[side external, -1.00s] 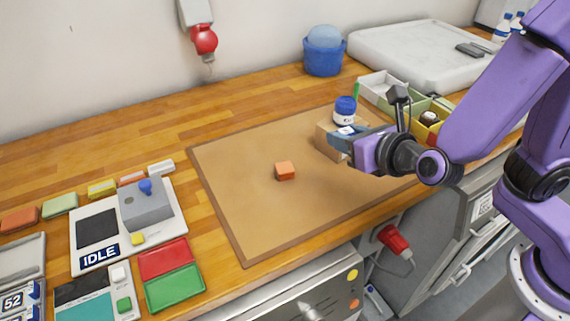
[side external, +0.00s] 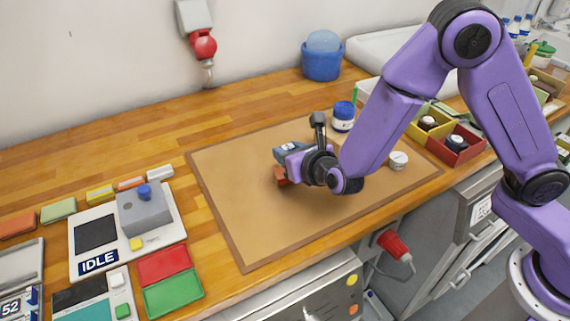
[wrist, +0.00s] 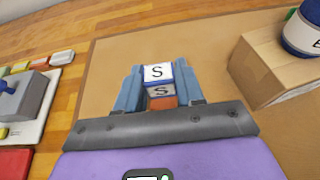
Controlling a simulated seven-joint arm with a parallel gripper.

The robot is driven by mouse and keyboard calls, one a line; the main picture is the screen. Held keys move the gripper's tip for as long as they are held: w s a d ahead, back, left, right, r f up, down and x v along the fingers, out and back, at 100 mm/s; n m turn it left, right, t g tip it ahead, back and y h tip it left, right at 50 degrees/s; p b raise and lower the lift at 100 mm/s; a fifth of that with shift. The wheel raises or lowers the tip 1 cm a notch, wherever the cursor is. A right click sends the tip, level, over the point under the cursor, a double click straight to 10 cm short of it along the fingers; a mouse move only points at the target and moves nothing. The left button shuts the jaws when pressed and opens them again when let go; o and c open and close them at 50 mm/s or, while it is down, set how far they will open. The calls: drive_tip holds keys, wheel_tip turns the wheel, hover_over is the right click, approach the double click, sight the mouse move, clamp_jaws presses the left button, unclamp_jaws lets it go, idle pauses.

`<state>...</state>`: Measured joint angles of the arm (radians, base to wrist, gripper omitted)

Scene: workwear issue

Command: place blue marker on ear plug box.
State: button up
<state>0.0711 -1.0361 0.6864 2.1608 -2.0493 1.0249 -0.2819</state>
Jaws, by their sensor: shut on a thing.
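My gripper (side external: 280,164) is over the brown mat, shut on a small blue-edged white block marked "S" (wrist: 158,73), which appears to be the blue marker. In the wrist view the block sits between my two blue fingers (wrist: 160,88). An orange block (wrist: 162,102), which may be the ear plug box, is directly below it; it also shows under my gripper in the side view (side external: 280,180). I cannot tell whether the two touch. My fingers and wrist hide much of both.
A cardboard box (wrist: 262,72) with a blue jar (wrist: 303,34) on it stands to the right. The mat (side external: 230,190) is clear to the left.

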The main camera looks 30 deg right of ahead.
drive_tip(key=shift+w+a+f, duration=0.3)
drive_tip(key=shift+w+f, duration=0.25)
drive_tip(key=shift+f, duration=1.7)
drive_tip(key=shift+f, duration=0.1)
drive_tip(key=o, duration=1)
drive_tip(key=shift+s+r, duration=0.25)
drive_tip(key=shift+s, duration=0.1)
drive_tip(key=v, duration=1.1)
drive_tip(key=shift+s+r, duration=0.1)
drive_tip(key=shift+r, duration=0.05)
